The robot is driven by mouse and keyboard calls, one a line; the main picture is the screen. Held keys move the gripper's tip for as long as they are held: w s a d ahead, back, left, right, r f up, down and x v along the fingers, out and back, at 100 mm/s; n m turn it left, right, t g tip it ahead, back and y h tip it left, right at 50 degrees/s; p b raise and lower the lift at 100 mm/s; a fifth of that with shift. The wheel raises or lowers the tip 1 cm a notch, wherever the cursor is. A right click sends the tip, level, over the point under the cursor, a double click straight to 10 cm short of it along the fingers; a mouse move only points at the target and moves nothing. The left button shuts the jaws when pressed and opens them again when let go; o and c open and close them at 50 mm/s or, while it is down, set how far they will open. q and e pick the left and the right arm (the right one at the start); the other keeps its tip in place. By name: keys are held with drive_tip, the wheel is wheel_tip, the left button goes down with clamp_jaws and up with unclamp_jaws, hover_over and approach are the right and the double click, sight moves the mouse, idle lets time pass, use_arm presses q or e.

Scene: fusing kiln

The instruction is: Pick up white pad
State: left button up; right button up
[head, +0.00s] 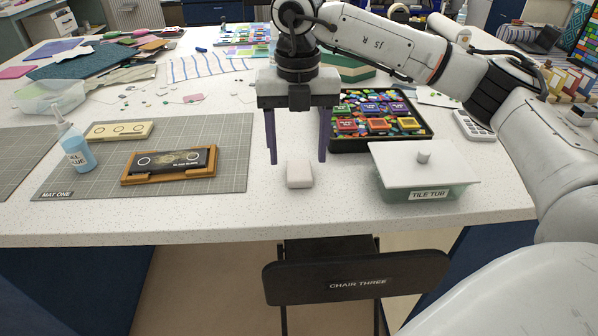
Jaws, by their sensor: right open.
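The white pad (299,173) is a small pale block lying on the speckled white table, near its front edge. My right gripper (298,161) points down over it, with its two dark purple fingers spread apart. The pad shows between and slightly in front of the fingertips, and nothing is held. I cannot tell how high the fingertips are above the table. My left gripper is not in view.
A lidded tile tub (425,193) stands right of the pad, and a black tray (425,131) of colourful pieces lies behind. Left are a grey mat (225,180), a wooden frame (135,181) and a glue bottle (77,150). Chair three (356,284) stands at the table front.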

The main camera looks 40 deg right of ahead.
sight(299, 171)
wheel_tip(299, 171, down, 4)
drive_tip(key=shift+d+f, duration=0.15)
drive_tip(key=shift+f, duration=0.1)
drive_tip(key=shift+c, duration=0.4)
drive_tip(key=c, duration=1)
drive_tip(key=shift+c, duration=0.2)
drive_tip(key=shift+r, duration=0.15)
wheel_tip(299, 171, up, 10)
